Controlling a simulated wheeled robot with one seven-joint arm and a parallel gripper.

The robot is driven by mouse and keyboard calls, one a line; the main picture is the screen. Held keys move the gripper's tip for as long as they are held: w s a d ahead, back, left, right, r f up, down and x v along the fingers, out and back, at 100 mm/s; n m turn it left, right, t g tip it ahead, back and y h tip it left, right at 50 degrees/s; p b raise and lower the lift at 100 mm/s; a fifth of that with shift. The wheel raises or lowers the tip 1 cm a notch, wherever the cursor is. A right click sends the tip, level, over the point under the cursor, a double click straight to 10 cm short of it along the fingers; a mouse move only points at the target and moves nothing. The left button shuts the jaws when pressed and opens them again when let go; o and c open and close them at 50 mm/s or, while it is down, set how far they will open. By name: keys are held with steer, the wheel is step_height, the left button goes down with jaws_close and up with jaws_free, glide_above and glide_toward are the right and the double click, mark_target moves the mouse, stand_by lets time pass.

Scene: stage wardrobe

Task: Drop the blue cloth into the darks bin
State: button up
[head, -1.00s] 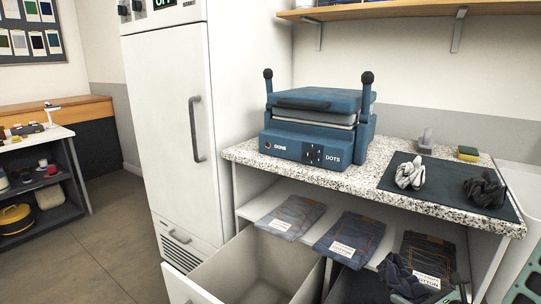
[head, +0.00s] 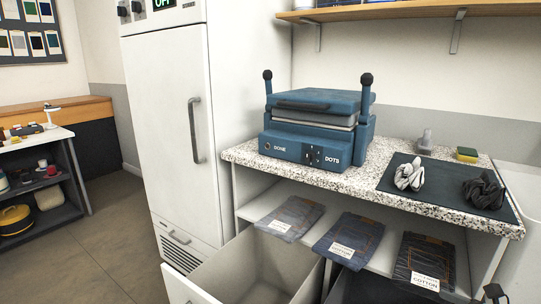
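The blue cloth is not visible in the head view now. Two open bins stand below the counter: a pale one (head: 262,262) and a dark one (head: 352,287) to its right, cut off by the bottom edge. The dark one looks like the darks bin; its floor is out of sight. A small black part (head: 495,293) at the bottom right edge may be a tip of my gripper. Its fingers cannot be made out.
A dark mat (head: 400,210) on the speckled counter (head: 369,158) holds a light grey crumpled cloth (head: 410,174) and a dark grey one (head: 484,190). A blue press (head: 318,128) stands at left. Packaged garments (head: 355,240) lie on the shelf below.

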steer(key=p+v, duration=0.4)
steer(key=v, duration=0.6)
steer(key=shift+s+r, duration=0.2)
steer(key=shift+s, duration=0.1)
steer(key=shift+d, duration=0.1)
